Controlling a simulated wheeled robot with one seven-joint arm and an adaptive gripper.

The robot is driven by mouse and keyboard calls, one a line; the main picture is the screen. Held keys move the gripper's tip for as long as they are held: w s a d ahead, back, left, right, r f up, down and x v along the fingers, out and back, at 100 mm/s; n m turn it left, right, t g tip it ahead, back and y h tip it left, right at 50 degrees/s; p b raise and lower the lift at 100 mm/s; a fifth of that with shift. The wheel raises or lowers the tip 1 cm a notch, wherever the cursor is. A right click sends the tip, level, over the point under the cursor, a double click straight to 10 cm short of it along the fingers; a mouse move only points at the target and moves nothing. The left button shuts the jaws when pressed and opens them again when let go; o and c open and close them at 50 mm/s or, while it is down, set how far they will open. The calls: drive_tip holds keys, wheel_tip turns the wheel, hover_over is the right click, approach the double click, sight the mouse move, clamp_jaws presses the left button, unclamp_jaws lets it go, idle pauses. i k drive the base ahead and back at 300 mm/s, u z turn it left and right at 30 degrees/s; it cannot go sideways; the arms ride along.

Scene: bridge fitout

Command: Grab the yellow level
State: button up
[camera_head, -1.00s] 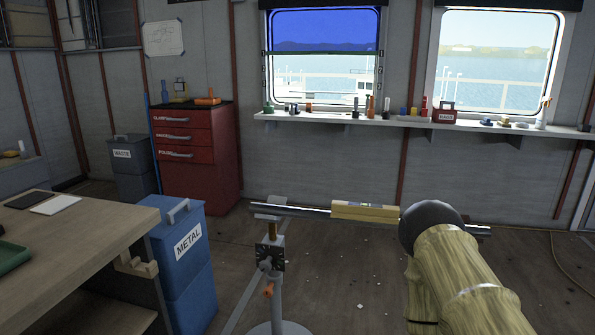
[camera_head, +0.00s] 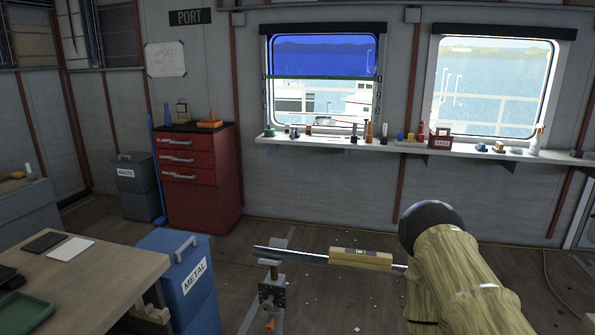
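The yellow level (camera_head: 360,258) lies lengthwise along the top of a shiny metal pipe (camera_head: 300,255), near the middle of the picture. A small vial window shows on its upper edge. The pipe rests on a grey stand (camera_head: 271,290) with an orange knob. Part of my arm (camera_head: 455,265), a pale streaked link with a dark rounded end, covers the right end of the pipe and stands just right of the level in the picture. My gripper does not show, and nothing visible touches the level from above.
A blue METAL bin (camera_head: 183,275) and a wooden workbench (camera_head: 105,278) stand at the left. A red drawer cabinet (camera_head: 198,185) and a waste bin (camera_head: 137,190) are by the wall. A shelf (camera_head: 340,144) with small items runs under the windows. Open floor lies behind the pipe.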

sight(377, 260)
drive_tip(key=u, duration=3.1)
drive_tip(key=k, duration=1.25)
drive_tip(key=z, duration=2.55)
drive_tip(key=i, duration=0.25)
drive_tip(key=u, duration=0.15)
